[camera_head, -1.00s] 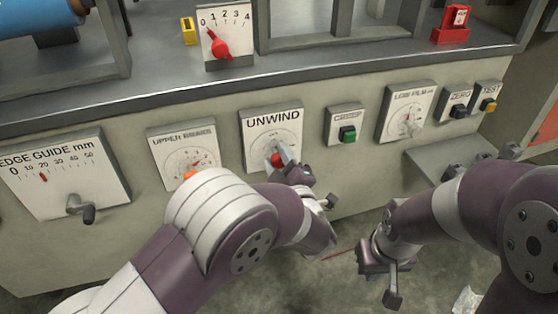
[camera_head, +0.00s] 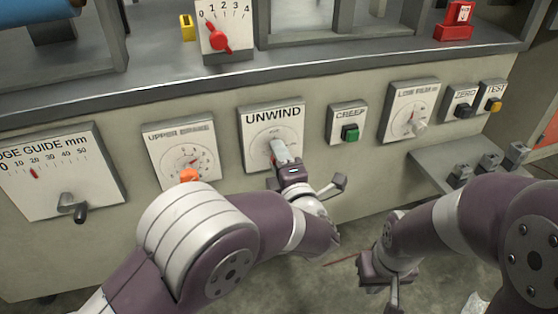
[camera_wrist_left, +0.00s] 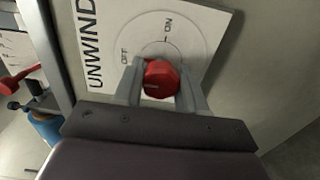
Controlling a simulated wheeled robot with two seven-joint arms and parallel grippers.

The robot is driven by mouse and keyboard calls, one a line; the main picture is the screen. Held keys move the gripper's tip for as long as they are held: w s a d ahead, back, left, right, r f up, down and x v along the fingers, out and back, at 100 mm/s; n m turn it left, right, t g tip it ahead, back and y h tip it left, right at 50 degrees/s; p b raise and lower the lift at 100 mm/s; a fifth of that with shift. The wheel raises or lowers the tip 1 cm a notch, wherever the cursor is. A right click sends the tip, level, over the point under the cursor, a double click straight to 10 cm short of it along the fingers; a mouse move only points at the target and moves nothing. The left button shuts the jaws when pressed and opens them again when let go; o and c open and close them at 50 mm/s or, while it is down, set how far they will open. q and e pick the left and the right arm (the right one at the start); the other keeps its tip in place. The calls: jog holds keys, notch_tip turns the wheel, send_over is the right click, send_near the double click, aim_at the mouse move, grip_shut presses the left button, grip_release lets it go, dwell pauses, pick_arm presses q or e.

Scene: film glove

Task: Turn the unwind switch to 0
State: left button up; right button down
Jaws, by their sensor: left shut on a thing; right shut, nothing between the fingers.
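The unwind switch plate (camera_head: 258,128) is white, labelled UNWIND, on the machine's front panel. In the left wrist view the plate (camera_wrist_left: 205,30) shows a round dial marked OFF and ON. Its red knob (camera_wrist_left: 161,80) has a short pale mark on its face. My left gripper (camera_head: 279,150) is at the dial, and its fingers (camera_wrist_left: 158,82) are shut on the knob from both sides. In the head view the gripper hides the knob. My right gripper (camera_head: 393,292) is shut and empty, low in front of the panel at the right, partly cut off by the bottom edge.
The upper brake dial (camera_head: 181,150) with its orange knob is left of the unwind plate, close to my left arm. The green creep button (camera_head: 350,133) is to the right. A low shelf (camera_head: 440,160) juts out further right. The edge guide crank (camera_head: 75,208) is far left.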

pick_arm(q)
jog(key=shift+a, duration=0.1)
dwell(0.4)
jog(key=o, duration=1)
jog(key=shift+o, duration=0.2)
